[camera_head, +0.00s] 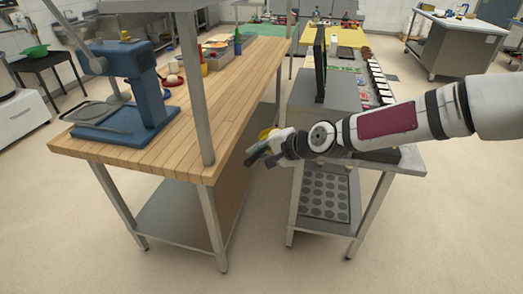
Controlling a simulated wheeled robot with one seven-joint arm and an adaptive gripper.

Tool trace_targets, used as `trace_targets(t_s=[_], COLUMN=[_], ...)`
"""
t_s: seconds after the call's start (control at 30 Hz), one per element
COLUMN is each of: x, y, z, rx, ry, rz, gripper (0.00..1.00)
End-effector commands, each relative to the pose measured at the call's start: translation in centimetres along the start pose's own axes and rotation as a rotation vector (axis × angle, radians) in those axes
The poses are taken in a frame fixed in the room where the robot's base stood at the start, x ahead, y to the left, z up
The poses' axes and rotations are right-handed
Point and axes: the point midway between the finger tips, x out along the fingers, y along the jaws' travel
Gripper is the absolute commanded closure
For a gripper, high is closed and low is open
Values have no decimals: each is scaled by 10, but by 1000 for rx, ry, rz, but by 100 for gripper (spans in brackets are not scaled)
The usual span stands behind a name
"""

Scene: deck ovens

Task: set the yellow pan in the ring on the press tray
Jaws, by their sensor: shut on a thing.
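My gripper (256,155) reaches from the right into the gap between the wooden table and the grey counter. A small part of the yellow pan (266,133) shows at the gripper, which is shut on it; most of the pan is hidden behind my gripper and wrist. The blue press (146,85) stands on the front left of the wooden table. Its tray (90,133) spreads at its foot. A grey round shape (97,115) lies over the tray; I cannot tell whether this is the ring.
A metal post (199,90) rises at the wooden table's (195,135) front edge, between my gripper and the press. Bare wood lies right of the press. A bottle (238,42) and bowls stand farther back. A dark upright panel (320,62) stands on the grey counter (345,92).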

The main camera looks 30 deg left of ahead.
Motion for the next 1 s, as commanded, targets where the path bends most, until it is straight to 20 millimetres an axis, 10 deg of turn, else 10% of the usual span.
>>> trace_targets(t_s=[0.57,1.0], x=[-23,-89], y=[17,75], z=[-11,-43], rx=[45,191], ry=[71,276], rz=[-2,0], gripper=[100,100])
